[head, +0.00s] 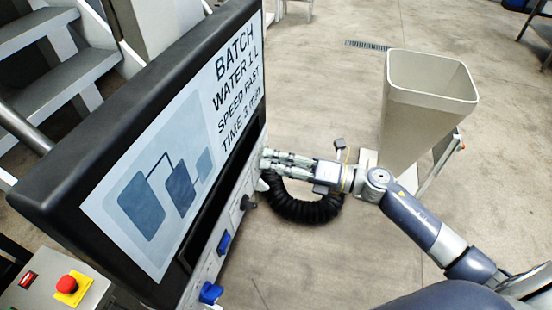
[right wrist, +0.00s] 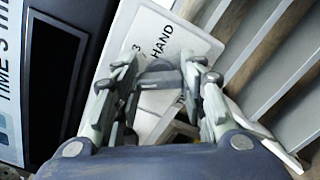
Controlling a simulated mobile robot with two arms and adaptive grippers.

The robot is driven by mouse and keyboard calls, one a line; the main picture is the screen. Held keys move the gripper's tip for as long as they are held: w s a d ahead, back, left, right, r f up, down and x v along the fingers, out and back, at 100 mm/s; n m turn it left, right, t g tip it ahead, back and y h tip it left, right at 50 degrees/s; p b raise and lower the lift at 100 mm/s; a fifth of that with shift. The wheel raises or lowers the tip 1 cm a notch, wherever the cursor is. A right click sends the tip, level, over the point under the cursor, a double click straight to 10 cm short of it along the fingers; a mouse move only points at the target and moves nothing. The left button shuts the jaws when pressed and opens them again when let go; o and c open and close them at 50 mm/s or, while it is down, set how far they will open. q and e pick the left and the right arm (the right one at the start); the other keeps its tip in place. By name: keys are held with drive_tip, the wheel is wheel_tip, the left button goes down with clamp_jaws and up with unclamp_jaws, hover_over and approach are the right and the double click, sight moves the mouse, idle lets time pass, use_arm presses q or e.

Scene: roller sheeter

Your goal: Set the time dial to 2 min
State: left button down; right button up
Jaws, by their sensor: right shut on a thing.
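The big tilted screen (head: 165,165) in the head view reads BATCH, WATER 1 L, SPEED FAST, TIME 3 min. Below it runs a pale control panel (head: 232,212). My right gripper (head: 268,166) reaches in from the right to the far end of this panel. In the right wrist view, its fingers (right wrist: 158,78) are shut on a grey dial (right wrist: 160,76) in front of a white label plate (right wrist: 180,38). The plate shows a 3 and the word HAND; other marks are covered by the fingers. The dial's pointer cannot be made out. My left gripper is out of view.
Blue knobs (head: 223,243) and a black knob (head: 247,202) sit nearer on the panel. A red emergency button (head: 67,284) is at lower left. A black hose (head: 305,209) curves below my right gripper. A tall beige bin (head: 425,105) stands behind my right arm.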

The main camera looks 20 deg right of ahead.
drive_tip(key=shift+m+p, duration=0.3)
drive_tip(key=shift+m, duration=0.5)
drive_tip(key=o, duration=1.1)
drive_tip(key=shift+f, duration=0.1)
drive_tip(key=shift+c, duration=0.2)
drive_tip(key=shift+d, duration=0.1)
drive_tip(key=v, duration=1.2)
